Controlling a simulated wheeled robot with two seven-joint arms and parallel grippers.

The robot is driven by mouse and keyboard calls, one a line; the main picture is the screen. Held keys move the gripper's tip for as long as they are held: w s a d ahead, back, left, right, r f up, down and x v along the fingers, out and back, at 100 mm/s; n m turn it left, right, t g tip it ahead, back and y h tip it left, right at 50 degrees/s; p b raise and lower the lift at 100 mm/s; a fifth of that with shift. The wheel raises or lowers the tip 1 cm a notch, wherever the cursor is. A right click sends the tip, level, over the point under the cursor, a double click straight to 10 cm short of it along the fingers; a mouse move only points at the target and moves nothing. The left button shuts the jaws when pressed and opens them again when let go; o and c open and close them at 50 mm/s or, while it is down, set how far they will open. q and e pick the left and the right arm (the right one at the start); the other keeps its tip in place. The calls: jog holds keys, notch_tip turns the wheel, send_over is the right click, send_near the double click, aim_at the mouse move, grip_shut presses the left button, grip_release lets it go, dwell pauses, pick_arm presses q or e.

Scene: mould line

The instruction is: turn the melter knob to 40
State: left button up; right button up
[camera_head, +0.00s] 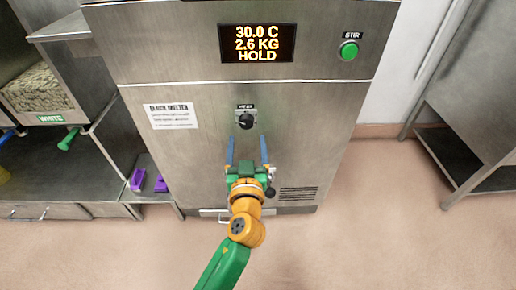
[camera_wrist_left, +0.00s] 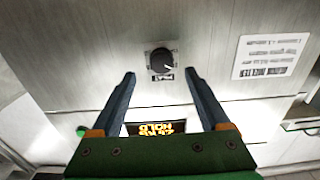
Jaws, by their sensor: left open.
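The melter (camera_head: 318,120) is a tall steel cabinet in front of me. Its display (camera_head: 258,43) reads 30.0 C, 2.6 KG, HOLD. The black knob (camera_head: 245,120) sits on the front panel below a small label. In the left wrist view the knob (camera_wrist_left: 163,61) shows beyond the fingertips, with a light pointer mark. My left gripper (camera_head: 248,138) is open, its two blue fingers pointing at the panel just below the knob. In the left wrist view the fingers (camera_wrist_left: 160,75) are spread wide, with nothing between them. My right gripper is not in view.
A green STIR button (camera_head: 348,50) is at the upper right of the melter. A printed sign (camera_head: 171,116) is left of the knob. A shelf with a bin of pale pellets (camera_head: 35,88) stands at left, a steel table (camera_head: 470,150) at right. The floor between is clear.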

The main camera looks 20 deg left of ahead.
aim_at(246, 126)
pick_arm(q)
jog(key=x, duration=0.6)
jog(key=shift+w+a, duration=0.15)
grip_shut()
